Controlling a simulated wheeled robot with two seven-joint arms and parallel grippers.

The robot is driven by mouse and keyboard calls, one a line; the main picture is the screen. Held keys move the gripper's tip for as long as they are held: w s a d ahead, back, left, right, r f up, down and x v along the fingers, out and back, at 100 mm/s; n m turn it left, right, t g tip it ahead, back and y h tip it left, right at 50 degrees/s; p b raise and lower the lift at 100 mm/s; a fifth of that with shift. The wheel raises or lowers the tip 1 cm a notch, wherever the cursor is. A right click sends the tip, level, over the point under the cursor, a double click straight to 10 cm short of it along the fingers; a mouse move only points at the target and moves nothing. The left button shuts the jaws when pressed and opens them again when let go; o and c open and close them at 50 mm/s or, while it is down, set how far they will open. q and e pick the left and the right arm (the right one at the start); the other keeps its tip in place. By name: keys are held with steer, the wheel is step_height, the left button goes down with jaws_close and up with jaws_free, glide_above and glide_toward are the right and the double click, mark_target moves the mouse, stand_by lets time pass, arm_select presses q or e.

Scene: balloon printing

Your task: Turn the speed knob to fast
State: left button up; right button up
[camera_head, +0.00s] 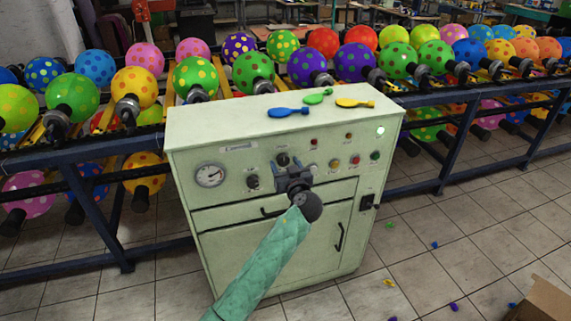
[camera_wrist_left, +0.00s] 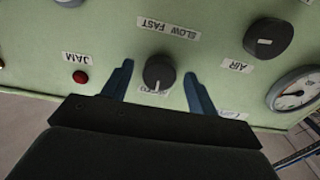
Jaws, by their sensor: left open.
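The speed knob (camera_wrist_left: 159,74) is a dark round knob on the pale green machine panel. The upside-down SLOW FAST label (camera_wrist_left: 169,28) is near it in the left wrist view. A small pale mark shows at the knob's lower edge there. My left gripper (camera_wrist_left: 158,69) is open, with one blue finger on each side of the knob and visible gaps between. In the head view my left gripper (camera_head: 292,172) is in front of the panel, just below the knob (camera_head: 283,159). Whether the fingertips touch the panel is unclear. My right gripper is not in view.
The AIR knob (camera_wrist_left: 268,38), a pressure gauge (camera_head: 209,175) and the red JAM lamp (camera_wrist_left: 80,77) are close by on the panel. Flat balloons (camera_head: 288,112) lie on the machine top. Racks of inflated balloons (camera_head: 195,78) stand behind. Floor at right is mostly open.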

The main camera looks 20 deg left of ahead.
arm_select(q)
steer(key=c, duration=1)
